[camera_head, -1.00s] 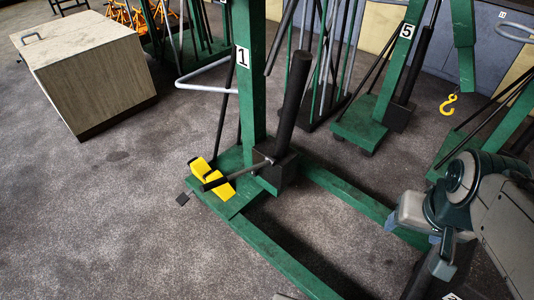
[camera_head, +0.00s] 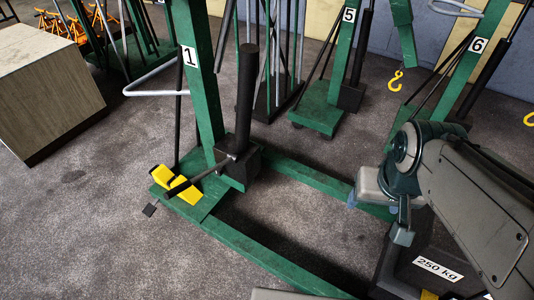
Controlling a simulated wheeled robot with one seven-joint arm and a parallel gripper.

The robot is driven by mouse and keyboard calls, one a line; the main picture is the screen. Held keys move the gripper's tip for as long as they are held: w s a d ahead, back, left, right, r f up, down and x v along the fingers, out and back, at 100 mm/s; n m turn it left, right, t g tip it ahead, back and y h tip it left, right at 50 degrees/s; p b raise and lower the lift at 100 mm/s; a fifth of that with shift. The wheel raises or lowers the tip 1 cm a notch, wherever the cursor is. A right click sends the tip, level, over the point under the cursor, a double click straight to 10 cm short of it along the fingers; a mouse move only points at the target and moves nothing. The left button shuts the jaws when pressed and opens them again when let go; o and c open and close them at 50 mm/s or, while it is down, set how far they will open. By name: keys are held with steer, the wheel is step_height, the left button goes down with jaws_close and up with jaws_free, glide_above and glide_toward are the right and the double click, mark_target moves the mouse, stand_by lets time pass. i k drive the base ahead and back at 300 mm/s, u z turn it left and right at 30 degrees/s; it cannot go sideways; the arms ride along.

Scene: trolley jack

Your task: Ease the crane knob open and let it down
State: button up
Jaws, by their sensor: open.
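The crane marked 1 (camera_head: 203,90) stands left of centre, with a green post and long green base legs. Its black ram (camera_head: 246,95) rises from a dark block (camera_head: 239,167) at the post's foot. A dark bar (camera_head: 212,171) runs from that block toward a yellow piece (camera_head: 174,184) on the base. I cannot pick out the knob for certain at this size. The crane's top is out of frame. My gripper (camera_head: 378,214) is at the right, pointing down with its jaws apart, seen partly behind my arm. It is well to the right of the dark block and appears empty.
A black weight labelled 250 kg (camera_head: 437,270) stands at the lower right, partly behind my arm. Cranes marked 5 (camera_head: 342,65) and 6 (camera_head: 468,75) stand behind, with yellow hooks hanging. A wooden box (camera_head: 45,95) is at the left. The floor at lower left is clear.

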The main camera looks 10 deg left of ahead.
mark_target(219, 172)
steer(key=k, duration=0.5)
steer(key=u, duration=2.75)
steer(key=i, duration=1.9)
steer(key=z, duration=2.75)
